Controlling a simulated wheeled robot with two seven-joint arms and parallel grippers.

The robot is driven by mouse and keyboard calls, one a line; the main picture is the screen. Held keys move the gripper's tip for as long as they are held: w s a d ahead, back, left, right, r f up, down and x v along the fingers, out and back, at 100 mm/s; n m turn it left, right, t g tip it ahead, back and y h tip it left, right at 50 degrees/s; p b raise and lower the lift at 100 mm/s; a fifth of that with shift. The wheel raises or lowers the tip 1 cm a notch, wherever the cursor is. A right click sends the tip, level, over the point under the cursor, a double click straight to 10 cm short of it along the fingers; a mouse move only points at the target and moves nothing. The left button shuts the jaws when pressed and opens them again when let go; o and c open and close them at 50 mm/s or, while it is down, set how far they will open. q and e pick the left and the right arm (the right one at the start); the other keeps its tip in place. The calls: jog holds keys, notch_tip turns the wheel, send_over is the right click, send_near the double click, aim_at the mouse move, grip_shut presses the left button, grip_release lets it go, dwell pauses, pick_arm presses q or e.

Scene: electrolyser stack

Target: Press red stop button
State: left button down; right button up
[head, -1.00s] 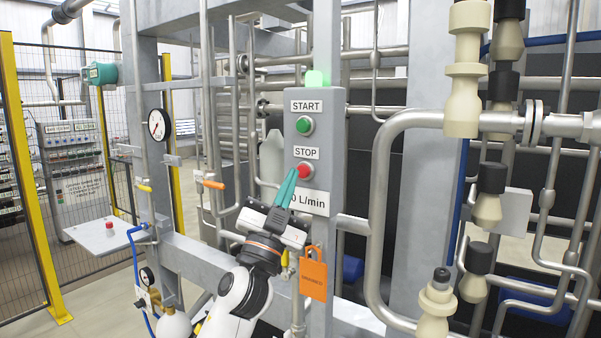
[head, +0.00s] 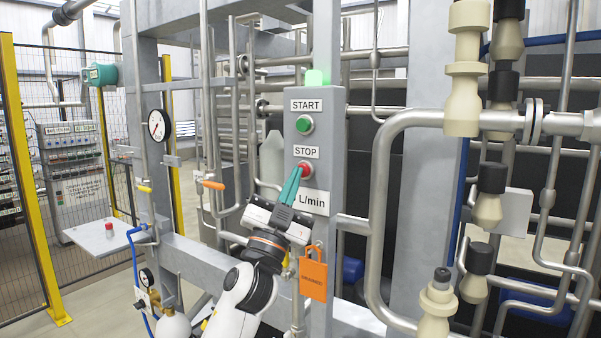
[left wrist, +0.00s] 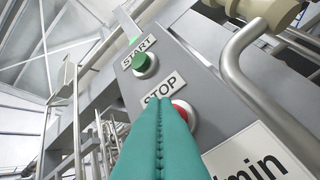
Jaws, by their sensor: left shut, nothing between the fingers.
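The red stop button (head: 305,169) sits below the STOP label on a grey control box. It also shows in the left wrist view (left wrist: 184,113), partly hidden behind my fingers. My left gripper (head: 300,170) has its teal fingers shut with nothing between them. The fingertips are at the left side of the red button in the head view; I cannot tell whether they touch it. In the left wrist view my left gripper (left wrist: 156,100) overlaps the button's left edge. My right gripper is not in view.
The green START button (head: 305,124) is above STOP on the same box, with a lit green lamp (head: 317,77) on top. An orange tag (head: 313,277) hangs below the box. A bent steel pipe (head: 378,200) runs to the right, and a gauge (head: 157,125) is at left.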

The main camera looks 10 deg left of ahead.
pick_arm(q)
jog(key=shift+w+d, duration=0.1)
jog(key=shift+w, duration=0.2)
jog(key=shift+s+r, duration=0.1)
jog(key=shift+s, duration=0.05)
dwell(0.4)
jog(key=shift+s+a+p, duration=0.3)
jog(key=shift+s, duration=0.45)
jog(key=s+a+p, duration=0.2)
jog(key=s, duration=0.3)
jog(key=shift+s, duration=0.35)
